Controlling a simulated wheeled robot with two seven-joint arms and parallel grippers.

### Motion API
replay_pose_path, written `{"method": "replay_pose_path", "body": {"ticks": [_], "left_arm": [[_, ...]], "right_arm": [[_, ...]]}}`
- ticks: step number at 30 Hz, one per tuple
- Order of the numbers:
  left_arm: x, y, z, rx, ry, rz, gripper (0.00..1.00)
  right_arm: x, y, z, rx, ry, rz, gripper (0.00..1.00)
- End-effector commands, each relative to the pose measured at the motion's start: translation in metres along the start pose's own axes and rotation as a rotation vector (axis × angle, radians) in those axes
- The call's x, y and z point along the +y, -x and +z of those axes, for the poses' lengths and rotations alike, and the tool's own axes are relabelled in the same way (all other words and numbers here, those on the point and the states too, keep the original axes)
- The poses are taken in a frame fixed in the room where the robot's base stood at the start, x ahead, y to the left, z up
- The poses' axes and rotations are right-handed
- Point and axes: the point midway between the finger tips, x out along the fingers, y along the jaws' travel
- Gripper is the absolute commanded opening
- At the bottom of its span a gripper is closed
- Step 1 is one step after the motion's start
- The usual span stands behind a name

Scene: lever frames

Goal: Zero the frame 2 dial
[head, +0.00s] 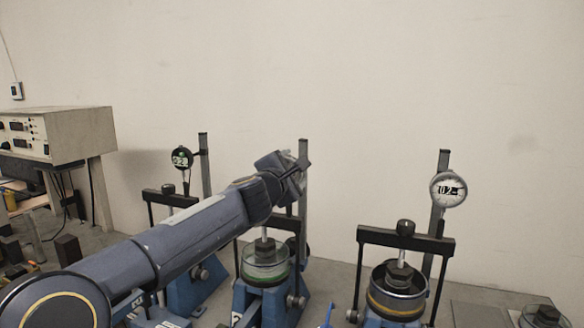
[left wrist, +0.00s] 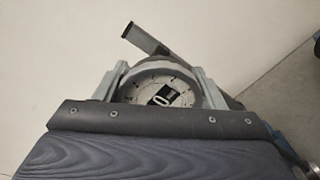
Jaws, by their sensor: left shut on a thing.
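The middle lever frame (head: 262,300) is blue, with part of a 2 on its front and a grey post (head: 303,210) behind it. My left arm crosses the head view from the lower left. Its gripper (head: 296,170) is at the upper part of that post and hides the dial there. In the left wrist view, a round dial (left wrist: 172,76) with a pale, marked face and a dark window sits between the fingers of my left gripper (left wrist: 163,85). The gripper is shut on the dial's rim. The reading is too small to tell. My right gripper is not in view.
A frame with a white-faced dial (head: 447,189) stands to the right. A control box (head: 60,135) is at the far left.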

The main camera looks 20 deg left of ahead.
Motion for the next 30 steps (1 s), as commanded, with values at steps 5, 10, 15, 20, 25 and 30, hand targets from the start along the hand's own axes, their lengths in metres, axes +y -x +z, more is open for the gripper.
{"method": "replay_pose_path", "body": {"ticks": [5, 10, 15, 20, 25, 30], "left_arm": [[-0.001, 0.000, 0.000, 0.000, -0.080, -0.001, 0.41], [-0.001, 0.000, 0.000, 0.000, -0.081, -0.001, 0.41], [-0.001, 0.000, 0.000, 0.000, -0.080, -0.001, 0.76], [-0.001, 0.000, 0.000, 0.000, -0.080, -0.001, 0.85], [-0.001, 0.000, 0.000, 0.000, -0.079, -0.001, 0.85], [-0.001, 0.015, 0.000, -0.001, -0.080, 0.001, 0.85]], "right_arm": [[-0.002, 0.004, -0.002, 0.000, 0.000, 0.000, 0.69], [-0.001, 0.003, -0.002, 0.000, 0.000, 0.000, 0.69], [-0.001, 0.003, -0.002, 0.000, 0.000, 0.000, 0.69], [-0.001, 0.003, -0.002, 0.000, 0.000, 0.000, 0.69], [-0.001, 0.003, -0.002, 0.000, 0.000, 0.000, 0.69], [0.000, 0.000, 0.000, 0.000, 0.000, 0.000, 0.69]]}}
